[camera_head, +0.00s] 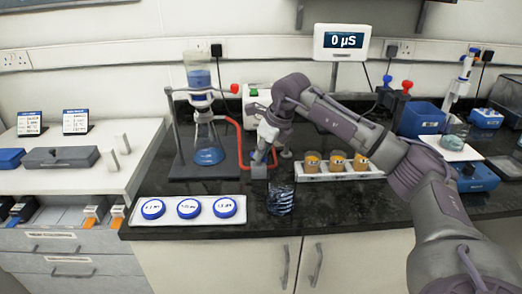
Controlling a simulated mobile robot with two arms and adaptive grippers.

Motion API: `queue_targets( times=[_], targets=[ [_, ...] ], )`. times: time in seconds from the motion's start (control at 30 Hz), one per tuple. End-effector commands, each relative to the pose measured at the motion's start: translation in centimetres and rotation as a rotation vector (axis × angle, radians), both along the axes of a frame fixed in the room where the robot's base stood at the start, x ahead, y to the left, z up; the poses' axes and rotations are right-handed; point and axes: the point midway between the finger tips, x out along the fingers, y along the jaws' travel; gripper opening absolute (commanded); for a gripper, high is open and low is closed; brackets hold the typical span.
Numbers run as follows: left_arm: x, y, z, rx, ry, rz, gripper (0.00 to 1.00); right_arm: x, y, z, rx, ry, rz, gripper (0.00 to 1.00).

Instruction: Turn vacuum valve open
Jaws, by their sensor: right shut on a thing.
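A filter column with blue liquid (200,80) stands above a conical flask (208,150) on a dark stand base at the left of the counter. Red tubing (240,140) runs from the stand to the right and down to the counter. My right arm reaches in from the right. My right gripper (260,160) points down at a small grey fitting (259,171) in the red line, which I take to be the vacuum valve. The gripper is shut on it. The fingers hide much of the valve, and its handle angle cannot be told. My left gripper is not in view.
A beaker with patterned sides (281,200) stands close in front of the gripper. A rack of orange-filled cups (340,173) is to the right. A tray (142,219) with blue-rimmed dishes lies left front. A display (342,42) reads 0 µS.

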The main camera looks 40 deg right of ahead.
Motion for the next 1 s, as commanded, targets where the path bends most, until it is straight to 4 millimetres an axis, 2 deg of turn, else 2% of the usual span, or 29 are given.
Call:
queue_targets(
  times=[0.5, 0.8, 1.0],
  targets=[
    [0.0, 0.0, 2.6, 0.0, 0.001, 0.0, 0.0, 0.4, -0.5, 0.4, 0.001, -0.003, 0.459, 0.0],
    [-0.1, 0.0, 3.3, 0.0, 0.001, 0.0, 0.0, 0.5, -0.6, 0.2, -0.002, -0.003, 0.628, 0.0],
    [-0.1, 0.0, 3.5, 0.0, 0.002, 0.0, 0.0, 0.5, -0.7, 0.2, -0.003, -0.002, 0.679, 0.0]
  ],
)
